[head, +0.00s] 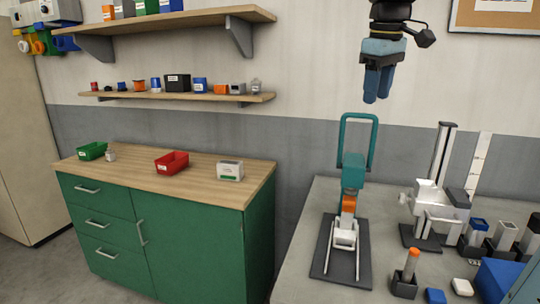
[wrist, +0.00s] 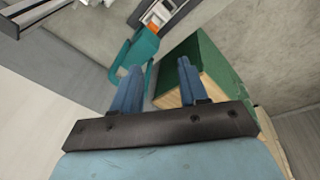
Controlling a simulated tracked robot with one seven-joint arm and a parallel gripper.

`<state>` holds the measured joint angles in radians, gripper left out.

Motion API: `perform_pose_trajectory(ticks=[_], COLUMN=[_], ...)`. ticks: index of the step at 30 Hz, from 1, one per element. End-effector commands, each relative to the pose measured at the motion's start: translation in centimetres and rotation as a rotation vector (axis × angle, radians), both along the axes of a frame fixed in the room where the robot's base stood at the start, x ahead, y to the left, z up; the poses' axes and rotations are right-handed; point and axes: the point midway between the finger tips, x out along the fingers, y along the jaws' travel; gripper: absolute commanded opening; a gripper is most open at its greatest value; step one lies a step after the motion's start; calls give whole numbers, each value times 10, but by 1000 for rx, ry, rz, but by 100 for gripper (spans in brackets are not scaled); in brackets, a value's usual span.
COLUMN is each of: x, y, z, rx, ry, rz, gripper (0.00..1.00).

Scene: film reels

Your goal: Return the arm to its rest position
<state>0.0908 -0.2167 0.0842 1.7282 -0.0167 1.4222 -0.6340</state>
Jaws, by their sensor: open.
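My gripper (head: 377,84) hangs at the upper right of the head view, with its blue fingers pointing down. It is high above the grey bench (head: 300,257), in front of the wall. In the wrist view my gripper (wrist: 158,82) has its two fingers apart with nothing held between them. The teal-handled press (head: 353,170) stands on the bench below my gripper and is apart from it. Its teal handle also shows in the wrist view (wrist: 146,47) beyond the fingers.
A green cabinet (head: 205,235) stands left of the bench, with a red bin (head: 171,163) on its wooden top. Shelves (head: 180,97) with small items hang above it. A white device (head: 436,195) and several small holders stand on the bench's right. Air around my gripper looks clear.

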Motion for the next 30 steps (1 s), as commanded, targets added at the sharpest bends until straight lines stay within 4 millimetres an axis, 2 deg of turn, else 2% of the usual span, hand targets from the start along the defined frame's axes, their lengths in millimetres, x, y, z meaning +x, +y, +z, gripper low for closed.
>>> perform_pose_trajectory(ticks=[1,6,18,24,30], x=[-16,-60,-156,-181,-186], y=[1,2,1,0,0], z=[-8,-43,-145,-180,-188], rx=[7,45,184,237,251], ry=[-20,-91,-241,-279,-287], rz=[-35,-174,-478,-566,-586], gripper=[43,43,43,43,43])
